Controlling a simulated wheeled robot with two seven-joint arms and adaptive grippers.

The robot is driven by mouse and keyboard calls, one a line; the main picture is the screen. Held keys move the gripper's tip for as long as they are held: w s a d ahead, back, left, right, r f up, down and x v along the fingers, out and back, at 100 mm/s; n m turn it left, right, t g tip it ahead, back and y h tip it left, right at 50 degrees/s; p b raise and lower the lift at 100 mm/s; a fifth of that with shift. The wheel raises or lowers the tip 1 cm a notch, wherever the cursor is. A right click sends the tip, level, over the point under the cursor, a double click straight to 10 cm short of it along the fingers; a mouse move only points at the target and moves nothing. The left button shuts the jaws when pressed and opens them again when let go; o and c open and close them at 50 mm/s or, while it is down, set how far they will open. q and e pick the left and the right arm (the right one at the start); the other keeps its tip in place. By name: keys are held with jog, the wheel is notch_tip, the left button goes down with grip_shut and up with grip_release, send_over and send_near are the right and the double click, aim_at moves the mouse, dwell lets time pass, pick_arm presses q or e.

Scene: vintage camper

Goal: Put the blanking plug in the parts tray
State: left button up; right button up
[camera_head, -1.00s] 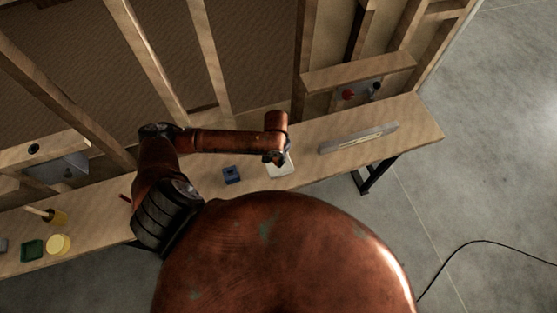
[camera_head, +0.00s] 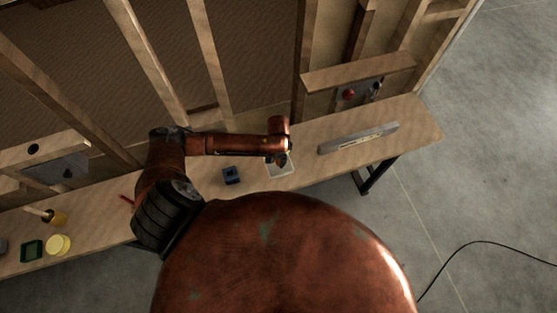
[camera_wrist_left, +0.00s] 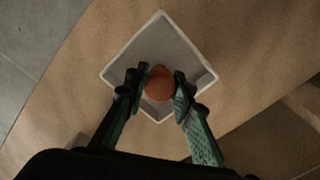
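The blanking plug (camera_wrist_left: 159,83) is a small rounded orange-brown piece in the left wrist view, between the fingertips of my left gripper (camera_wrist_left: 160,80). The fingers touch or nearly touch both its sides and appear shut on it. The parts tray (camera_wrist_left: 133,47) is a white, square, open tray directly beneath the plug and fingertips. Whether the plug touches the tray floor cannot be told. In the head view, my left gripper (camera_head: 281,158) is over the parts tray (camera_head: 284,171) on the bench; the plug cannot be made out there. My right gripper is not in view.
The wooden bench (camera_head: 325,171) runs along the wall frame. A green container (camera_head: 32,250) and yellow discs (camera_head: 58,245) sit far left.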

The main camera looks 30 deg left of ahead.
aim_at(279, 160)
pick_arm(q)
jog(key=o, duration=0.4)
jog(key=shift+o, duration=0.2)
notch_tip(279, 160, up, 12)
jog(key=shift+r, duration=0.15)
dwell(0.4)
